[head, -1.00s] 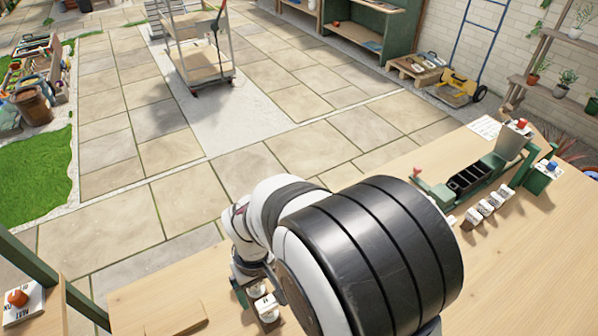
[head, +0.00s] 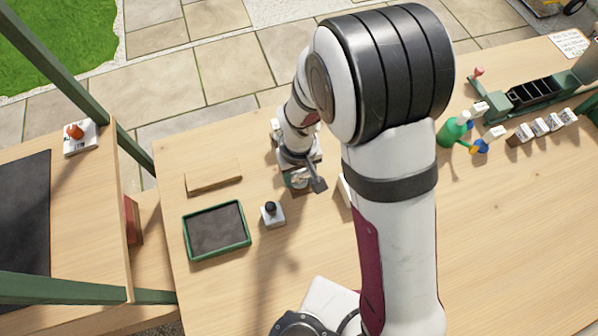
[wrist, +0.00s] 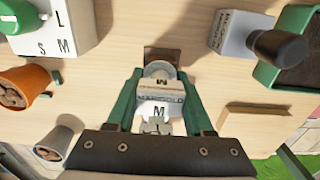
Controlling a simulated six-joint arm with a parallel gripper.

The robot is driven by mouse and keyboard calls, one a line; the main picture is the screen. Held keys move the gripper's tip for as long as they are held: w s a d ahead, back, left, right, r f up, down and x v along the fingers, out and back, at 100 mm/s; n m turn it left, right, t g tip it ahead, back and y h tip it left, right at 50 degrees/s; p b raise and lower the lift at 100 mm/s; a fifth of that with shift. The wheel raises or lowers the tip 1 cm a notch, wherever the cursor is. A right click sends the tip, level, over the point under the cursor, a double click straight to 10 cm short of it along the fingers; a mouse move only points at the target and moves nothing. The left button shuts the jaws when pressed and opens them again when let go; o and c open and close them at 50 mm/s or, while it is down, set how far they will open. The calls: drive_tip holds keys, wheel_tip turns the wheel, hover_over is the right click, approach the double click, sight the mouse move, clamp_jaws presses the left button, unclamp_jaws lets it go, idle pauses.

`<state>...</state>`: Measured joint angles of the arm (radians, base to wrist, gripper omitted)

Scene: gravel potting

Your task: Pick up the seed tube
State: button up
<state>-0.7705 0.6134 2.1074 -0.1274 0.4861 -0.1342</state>
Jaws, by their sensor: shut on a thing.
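In the wrist view my gripper (wrist: 158,100) has its two green fingers closed on the sides of a pale, block-like piece lettered MARIGOLD (wrist: 160,88), with an M on its near face. I take this as the seed tube. A round grey end shows at its far side. A small dark brown wooden piece (wrist: 163,56) lies just beyond it. I cannot tell whether the tube is clear of the table. In the head view my gripper (head: 299,180) is low over the table's left half, and the arm hides much of it and what it holds.
A white block with a black knob (head: 272,215) and a green-rimmed tray (head: 222,253) stand left of the gripper. A wooden strip (head: 213,178) lies behind the tray. The wrist view shows an orange pot (wrist: 22,88), a grey pot (wrist: 55,140) and a lettered white block (wrist: 55,30).

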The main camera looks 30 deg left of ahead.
clamp_jaws()
